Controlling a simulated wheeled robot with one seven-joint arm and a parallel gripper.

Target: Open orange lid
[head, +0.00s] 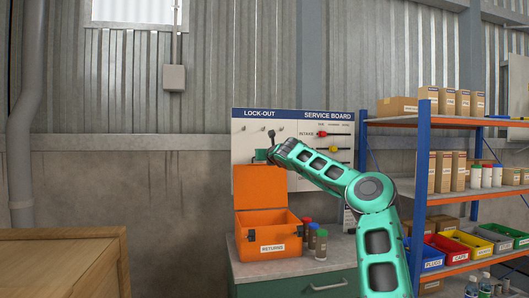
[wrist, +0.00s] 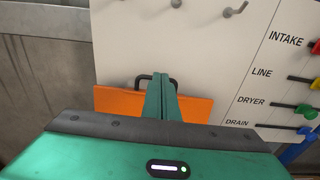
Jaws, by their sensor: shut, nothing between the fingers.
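The orange box (head: 270,236), labelled RETURNS, sits on the bench. Its orange lid (head: 260,188) stands raised, roughly upright, at the back of the box, and the box's inside shows. My gripper (head: 261,155) is at the lid's upper edge, in front of the board. In the wrist view my gripper's fingers (wrist: 161,80) are shut together with nothing between them. The orange lid (wrist: 115,102) spreads out on both sides behind the fingers. A black handle (wrist: 142,80) at the lid's edge is partly hidden by the fingers; whether they touch it, I cannot tell.
A service board (head: 330,118) with hooks and coloured valve tags is on the wall behind. Several small jars (head: 320,244) stand right of the box on the bench (head: 290,266). A shelf with cartons and coloured bins (head: 455,250) is to the right. A wooden crate (head: 60,262) is front left.

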